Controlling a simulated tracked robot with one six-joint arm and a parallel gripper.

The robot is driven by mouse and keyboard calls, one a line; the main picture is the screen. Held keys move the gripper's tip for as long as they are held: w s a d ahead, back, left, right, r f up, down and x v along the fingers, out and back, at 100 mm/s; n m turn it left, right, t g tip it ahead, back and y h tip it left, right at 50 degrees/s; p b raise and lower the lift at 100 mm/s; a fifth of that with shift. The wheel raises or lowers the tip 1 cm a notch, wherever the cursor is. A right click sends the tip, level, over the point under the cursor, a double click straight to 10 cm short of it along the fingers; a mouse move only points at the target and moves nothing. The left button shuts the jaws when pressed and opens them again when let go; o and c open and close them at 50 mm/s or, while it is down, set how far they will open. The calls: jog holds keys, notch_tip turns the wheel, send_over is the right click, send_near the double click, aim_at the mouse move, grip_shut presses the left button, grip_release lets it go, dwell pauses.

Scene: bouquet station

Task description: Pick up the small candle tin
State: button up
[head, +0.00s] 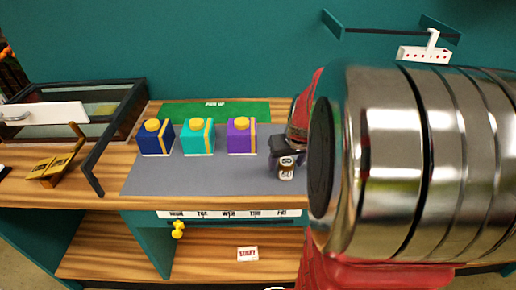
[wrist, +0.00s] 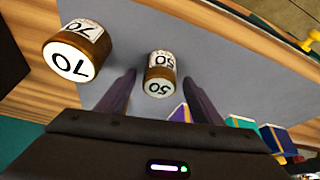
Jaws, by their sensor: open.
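The small candle tin (wrist: 159,72), brown with a white lid and label marked 50, stands on the grey mat in the wrist view. My gripper (wrist: 159,80) is open, with one dark finger on either side of the tin's near part and a gap visible on both sides. I cannot tell how far the fingertips are above the mat. A larger brown tin (wrist: 78,50) marked 70 stands to the left. In the head view the small tin (head: 286,172) shows just below my dark gripper (head: 281,150); my arm hides what lies right of it.
Navy (head: 155,137), teal (head: 198,136) and purple (head: 241,136) boxes with yellow tops stand left of my gripper on the grey mat (head: 190,177). A green pick-up mat (head: 250,108) lies behind them. A glass-sided case (head: 115,100) stands at the left.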

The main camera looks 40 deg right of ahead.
aim_at(287, 162)
jog(key=shift+w+f, duration=0.1)
jog(key=shift+f, duration=0.2)
jog(key=shift+c, duration=0.3)
jog(key=c, duration=1.1)
jog(key=shift+r, duration=0.15)
jog(key=shift+c, duration=0.2)
notch_tip(287, 162, up, 10)
jog(key=shift+f, duration=0.2)
jog(key=shift+r, duration=0.1)
